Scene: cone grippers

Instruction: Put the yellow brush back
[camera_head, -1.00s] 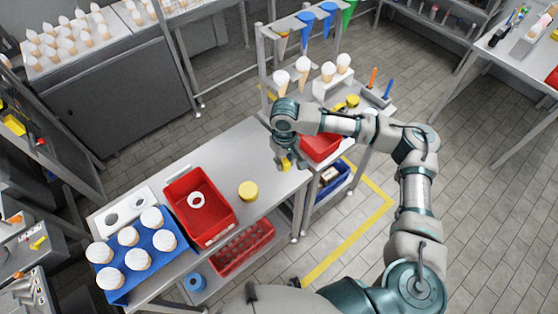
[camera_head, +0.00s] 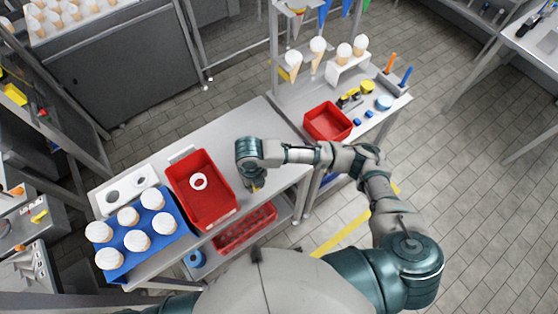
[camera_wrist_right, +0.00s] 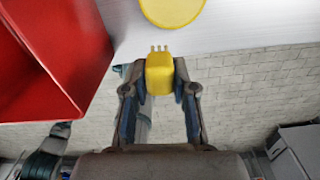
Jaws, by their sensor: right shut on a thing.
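The yellow brush (camera_wrist_right: 159,72) is held between the two fingers of my right gripper (camera_wrist_right: 160,88) in the right wrist view. Its yellow block faces the camera, and small bristle tufts point away. In the head view my right gripper (camera_head: 254,184) is over the near table (camera_head: 280,180), just right of the red bin. A small yellow patch shows under it there; I cannot tell whether it is the brush. A round yellow thing (camera_wrist_right: 172,9) lies on the table ahead of the brush in the wrist view. My left gripper is out of view.
The red bin (camera_head: 218,208) with a white ring (camera_head: 199,181) stands left of the gripper; its wall (camera_wrist_right: 75,45) is close in the wrist view. A blue tray (camera_head: 118,268) holds several white-topped pieces. Another red bin (camera_head: 328,138) and small tools stand on the right table.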

